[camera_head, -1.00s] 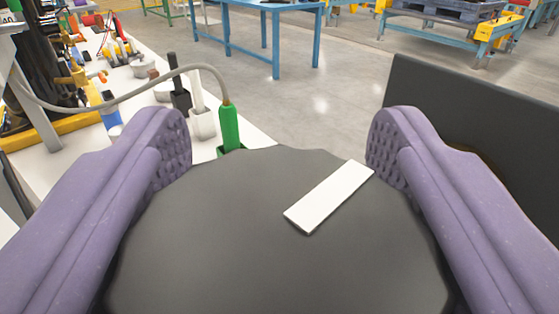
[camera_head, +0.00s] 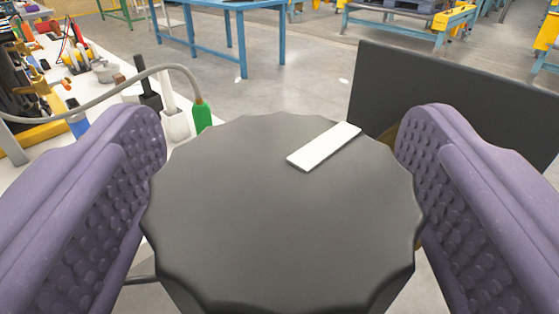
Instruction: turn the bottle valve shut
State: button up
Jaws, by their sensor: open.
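The bottle valve's black knob (camera_head: 275,225) has a scalloped rim and fills the lower middle of the view. A white marker strip (camera_head: 324,146) on its top lies slanted near the far right part of the rim. My gripper (camera_head: 280,150) is open, with one purple studded finger on each side of the knob. The left finger's pad is close to the knob's left rim, and the right pad is close to its right rim. I cannot tell whether either pad touches. The bottle under the knob is hidden.
A dark upright panel (camera_head: 455,105) stands behind the right finger. At left, a white bench (camera_head: 105,105) carries tools, a green-handled tool (camera_head: 202,115) with a grey cable, and small parts. A blue table (camera_head: 215,38) stands on open floor behind.

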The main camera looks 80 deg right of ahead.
jog(key=s+a+p, duration=0.1)
jog(key=a, duration=0.5)
jog(key=shift+a, duration=0.2)
jog(key=shift+s, duration=0.1)
